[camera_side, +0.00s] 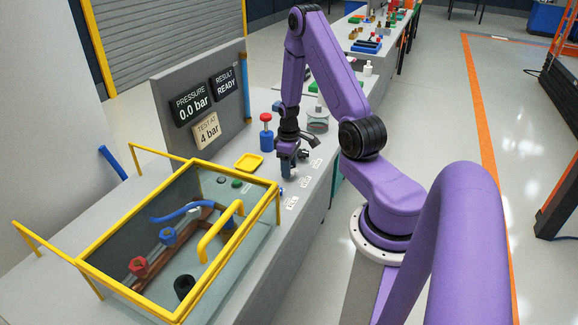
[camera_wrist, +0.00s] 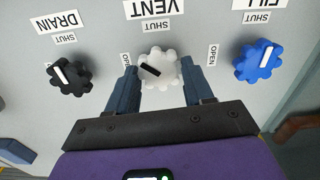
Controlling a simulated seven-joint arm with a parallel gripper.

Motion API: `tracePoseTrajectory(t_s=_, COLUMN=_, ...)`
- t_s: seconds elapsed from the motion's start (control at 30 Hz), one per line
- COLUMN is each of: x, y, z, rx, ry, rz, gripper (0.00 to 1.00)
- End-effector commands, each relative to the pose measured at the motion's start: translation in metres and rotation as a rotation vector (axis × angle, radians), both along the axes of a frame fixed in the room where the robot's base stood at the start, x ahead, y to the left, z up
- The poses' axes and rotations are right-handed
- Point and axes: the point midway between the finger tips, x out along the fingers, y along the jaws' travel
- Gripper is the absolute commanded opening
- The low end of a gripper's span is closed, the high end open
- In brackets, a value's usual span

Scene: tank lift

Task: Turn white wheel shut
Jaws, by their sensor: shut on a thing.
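The white wheel (camera_wrist: 158,68) sits under the VENT label in the wrist view. An OPEN label (camera_wrist: 212,55) is to the wheel's right. My gripper (camera_wrist: 160,80) has one finger on each side of the white wheel and is shut on it. In the side view my gripper (camera_side: 288,168) is down at the bench's front edge, and the white wheel cannot be made out there.
A black DRAIN wheel (camera_wrist: 69,72) is left of the white wheel and a blue FILL wheel (camera_wrist: 258,61) is right, both close to my fingers. A yellow-framed tank (camera_side: 180,240) stands left of my gripper.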

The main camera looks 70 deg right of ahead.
Motion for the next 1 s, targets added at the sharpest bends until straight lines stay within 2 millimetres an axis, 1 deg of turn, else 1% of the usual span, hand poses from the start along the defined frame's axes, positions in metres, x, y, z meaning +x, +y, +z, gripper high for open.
tracePoseTrajectory(t_s=0.6, x=0.0, y=-0.0004, z=0.0005, rx=0.0, ry=0.0, rz=-0.574, gripper=0.21)
tracePoseTrajectory(t_s=0.8, x=-0.0001, y=-0.0007, z=0.0006, rx=0.0, ry=0.0, rz=-0.72, gripper=0.21)
tracePoseTrajectory(t_s=1.0, x=-0.0003, y=-0.0009, z=0.0006, rx=0.0, ry=0.0, rz=-0.819, gripper=0.21)
